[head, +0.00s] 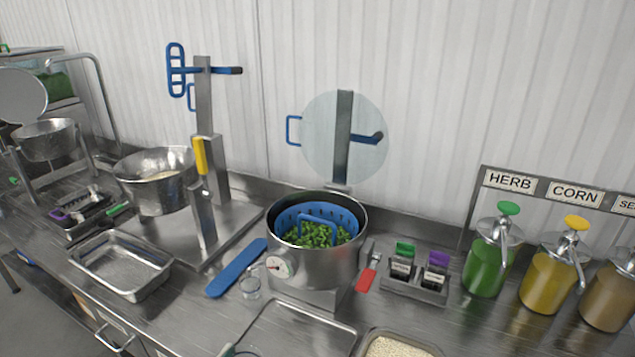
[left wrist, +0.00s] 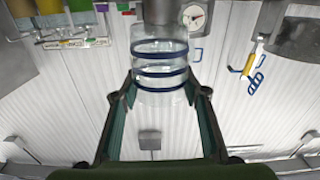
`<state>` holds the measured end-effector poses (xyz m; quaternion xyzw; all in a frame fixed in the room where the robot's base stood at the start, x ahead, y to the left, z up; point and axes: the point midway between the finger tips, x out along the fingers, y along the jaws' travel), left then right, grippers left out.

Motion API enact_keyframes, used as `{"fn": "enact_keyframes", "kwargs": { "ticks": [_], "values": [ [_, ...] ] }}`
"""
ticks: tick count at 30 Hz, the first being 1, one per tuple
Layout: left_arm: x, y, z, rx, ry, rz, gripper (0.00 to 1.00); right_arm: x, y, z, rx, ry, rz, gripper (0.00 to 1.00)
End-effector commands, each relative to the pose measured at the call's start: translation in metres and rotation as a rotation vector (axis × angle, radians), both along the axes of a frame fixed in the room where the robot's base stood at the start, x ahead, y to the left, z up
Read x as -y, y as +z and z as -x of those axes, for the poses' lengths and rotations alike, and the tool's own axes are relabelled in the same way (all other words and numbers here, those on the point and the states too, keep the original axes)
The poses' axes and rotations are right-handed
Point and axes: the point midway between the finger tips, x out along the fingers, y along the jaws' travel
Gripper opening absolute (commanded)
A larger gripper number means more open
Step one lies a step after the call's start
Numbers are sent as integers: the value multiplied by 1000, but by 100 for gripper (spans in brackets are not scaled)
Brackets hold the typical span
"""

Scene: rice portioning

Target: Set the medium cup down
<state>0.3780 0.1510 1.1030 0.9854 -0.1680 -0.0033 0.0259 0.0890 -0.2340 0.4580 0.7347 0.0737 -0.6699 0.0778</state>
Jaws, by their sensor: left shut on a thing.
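In the left wrist view, the medium cup (left wrist: 160,68) is clear, with dark blue bands around it. My left gripper (left wrist: 162,84) is shut on it, with one finger on each side of the cup. Whether the cup touches any surface cannot be told. In the head view, only a green and clear edge shows at the bottom, too cut off to identify surely. My right gripper is in neither view.
A steel pot (head: 315,265) with a blue basket of greens stands mid-counter. An empty steel pan (head: 120,264) is farther left. A flat tray (head: 300,332) lies in front.

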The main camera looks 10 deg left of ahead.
Motion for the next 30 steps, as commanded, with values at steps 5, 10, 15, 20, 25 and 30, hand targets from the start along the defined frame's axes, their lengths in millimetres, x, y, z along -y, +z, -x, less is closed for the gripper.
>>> {"fn": "enact_keyframes", "kwargs": {
  "ticks": [5,10,15,20,25,30],
  "values": [
    [-12,-18,-2,5,97,14,20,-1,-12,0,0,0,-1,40],
    [-26,-37,-3,5,221,13,20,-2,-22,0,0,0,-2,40],
    [-36,-50,-2,1,308,6,20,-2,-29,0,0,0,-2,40],
    [-40,-54,-1,-2,338,1,20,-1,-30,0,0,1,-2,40],
    [-40,-53,-1,-2,339,0,20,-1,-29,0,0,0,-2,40],
    [-40,-53,-1,-2,338,1,20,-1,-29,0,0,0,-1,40]
  ]
}}
